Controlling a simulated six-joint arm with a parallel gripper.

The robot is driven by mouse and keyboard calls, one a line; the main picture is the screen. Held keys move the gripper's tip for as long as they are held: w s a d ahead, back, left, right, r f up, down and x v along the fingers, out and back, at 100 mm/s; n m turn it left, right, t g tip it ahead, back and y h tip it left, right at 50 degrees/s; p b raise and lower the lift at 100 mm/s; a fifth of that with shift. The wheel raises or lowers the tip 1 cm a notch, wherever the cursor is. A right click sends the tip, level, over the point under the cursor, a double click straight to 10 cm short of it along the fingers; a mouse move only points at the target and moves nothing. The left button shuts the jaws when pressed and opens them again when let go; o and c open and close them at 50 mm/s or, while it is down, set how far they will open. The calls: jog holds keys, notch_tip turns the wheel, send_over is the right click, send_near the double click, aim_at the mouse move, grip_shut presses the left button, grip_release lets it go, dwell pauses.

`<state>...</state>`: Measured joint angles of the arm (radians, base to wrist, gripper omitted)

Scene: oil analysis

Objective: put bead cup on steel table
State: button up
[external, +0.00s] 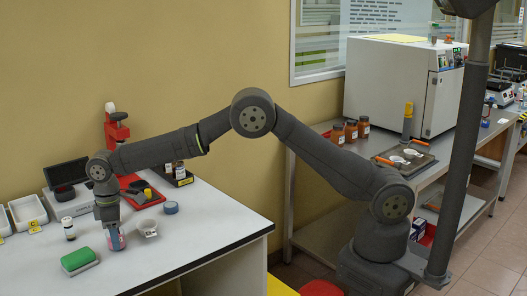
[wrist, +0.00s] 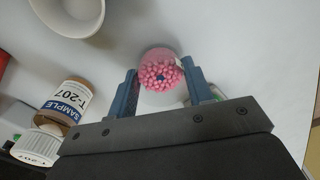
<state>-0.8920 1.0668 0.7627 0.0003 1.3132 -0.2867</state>
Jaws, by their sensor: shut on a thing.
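The bead cup (wrist: 160,76) is a small clear cup filled with pink beads. My gripper (wrist: 159,82) is shut on it, one blue finger on each side. In the external view the cup (external: 120,242) shows pink at the end of my gripper (external: 114,240), low over the white bench. I cannot tell whether it touches the bench top. The steel table (external: 373,147) stands at the right, behind my arm's base, partly hidden by my arm and a dark post.
The steel table carries a white oven (external: 398,85), brown jars (external: 351,130) and a tray (external: 429,161).

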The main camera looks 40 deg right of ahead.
jog(key=shift+f, duration=0.15)
jog(key=o, duration=1)
jog(key=shift+o, duration=0.4)
notch_tip(320, 180, up, 12)
jog(key=shift+r, duration=0.2)
